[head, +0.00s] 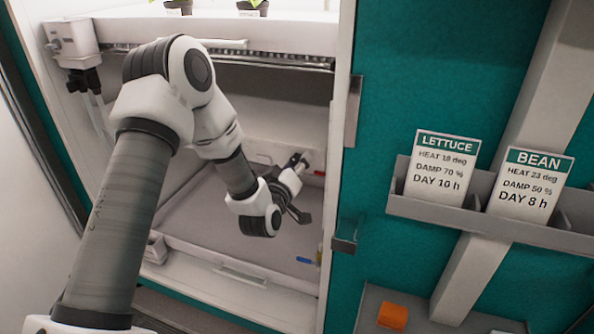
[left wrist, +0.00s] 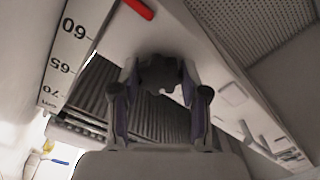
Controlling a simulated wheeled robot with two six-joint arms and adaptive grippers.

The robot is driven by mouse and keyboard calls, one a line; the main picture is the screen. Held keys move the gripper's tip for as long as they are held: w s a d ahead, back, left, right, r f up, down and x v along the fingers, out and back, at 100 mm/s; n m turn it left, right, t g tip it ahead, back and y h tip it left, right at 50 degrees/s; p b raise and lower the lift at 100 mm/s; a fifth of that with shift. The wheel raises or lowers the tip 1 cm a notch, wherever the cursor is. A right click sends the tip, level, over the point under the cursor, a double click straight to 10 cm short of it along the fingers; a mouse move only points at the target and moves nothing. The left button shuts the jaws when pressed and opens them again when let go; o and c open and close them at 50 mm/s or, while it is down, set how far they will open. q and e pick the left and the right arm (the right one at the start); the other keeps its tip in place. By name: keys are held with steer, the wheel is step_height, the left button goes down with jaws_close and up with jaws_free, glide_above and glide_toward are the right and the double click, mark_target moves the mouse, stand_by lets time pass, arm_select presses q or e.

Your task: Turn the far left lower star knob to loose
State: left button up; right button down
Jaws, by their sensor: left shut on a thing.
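A dark star knob (left wrist: 160,74) with a lobed rim shows in the left wrist view, at the pale shelf edge. My left gripper (left wrist: 160,88) has one finger on each side of it and is shut on it. In the head view my left gripper (head: 292,180) reaches into the open growth chamber, near its right inner wall. The knob is hard to make out there, small and partly covered by the gripper. Its turn position cannot be told. My right gripper is in neither view.
A scale (left wrist: 62,62) with numbers stands at the left in the wrist view. The chamber's pale tray (head: 195,250) lies below the arm. A handle (head: 344,240) juts out on the right. Lettuce (head: 440,168) and bean (head: 530,185) cards stand in a grey rack.

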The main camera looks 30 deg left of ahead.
arm_select(q)
steer(key=shift+n+b, duration=2.5)
steer(key=shift+n, duration=1.4)
steer(key=o, duration=1.1)
steer(key=shift+o, duration=0.2)
steer(key=v, duration=0.7)
steer(key=shift+s, duration=0.25)
